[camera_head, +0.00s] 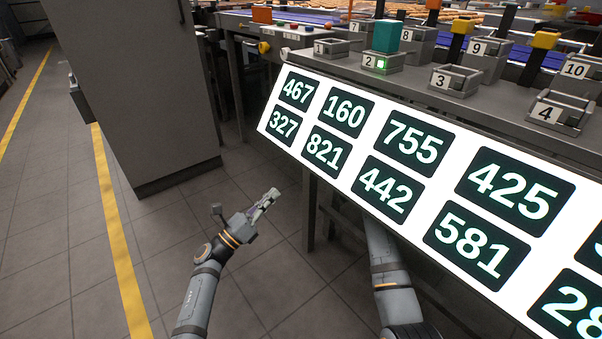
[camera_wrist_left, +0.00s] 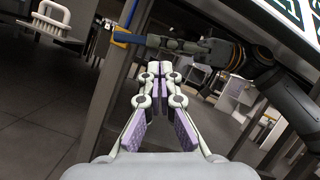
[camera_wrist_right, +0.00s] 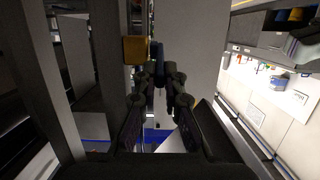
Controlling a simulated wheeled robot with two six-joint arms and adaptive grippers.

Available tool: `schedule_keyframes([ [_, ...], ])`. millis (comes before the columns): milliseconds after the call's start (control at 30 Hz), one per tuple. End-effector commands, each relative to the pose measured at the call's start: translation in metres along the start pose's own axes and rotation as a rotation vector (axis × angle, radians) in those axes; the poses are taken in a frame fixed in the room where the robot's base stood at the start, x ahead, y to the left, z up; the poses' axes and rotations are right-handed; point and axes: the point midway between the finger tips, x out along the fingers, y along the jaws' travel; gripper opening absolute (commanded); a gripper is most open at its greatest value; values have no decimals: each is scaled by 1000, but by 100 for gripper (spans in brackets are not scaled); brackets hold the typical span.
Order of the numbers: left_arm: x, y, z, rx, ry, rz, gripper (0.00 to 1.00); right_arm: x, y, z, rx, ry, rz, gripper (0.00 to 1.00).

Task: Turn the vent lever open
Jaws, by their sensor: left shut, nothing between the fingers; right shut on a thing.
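The vent lever shows as a blue bar (camera_wrist_right: 157,62) beside a yellow block (camera_wrist_right: 135,50) in the right wrist view. My right gripper (camera_wrist_right: 158,78) is shut on the blue bar. In the head view the display panel hides the lever and my right gripper; only my right forearm shows. My left gripper (camera_head: 267,199) is shut and empty, low over the floor left of the bench. Its closed tips (camera_wrist_left: 158,68) show in the left wrist view, apart from the lever.
A white display panel (camera_head: 330,99) with number tiles slopes along the bench front. Numbered grey holders stand on the bench; one holds a teal block (camera_head: 386,36). A grey cabinet (camera_head: 150,90) stands at left. A white brush (camera_wrist_left: 48,20) shows at upper left. Floor by my left arm is clear.

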Motion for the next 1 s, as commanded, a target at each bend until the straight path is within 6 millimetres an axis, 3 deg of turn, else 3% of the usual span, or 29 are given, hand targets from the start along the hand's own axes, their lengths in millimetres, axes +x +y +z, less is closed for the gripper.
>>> schedule_keyframes([
  [100, 6, 19, -31, 136, 97, 23, 0, 0, 0, 1, 0, -2, 0, 0],
  [200, 7, 26, -44, 198, 140, 27, 0, 0, 0, 1, 0, -3, 0, 0],
  [467, 15, 28, -50, 215, 152, 27, 0, 0, 0, 1, 0, -3, 0, 0],
  [1000, 107, 31, -62, 213, 152, 26, 0, 0, 0, 2, 0, -3, 0, 0],
])
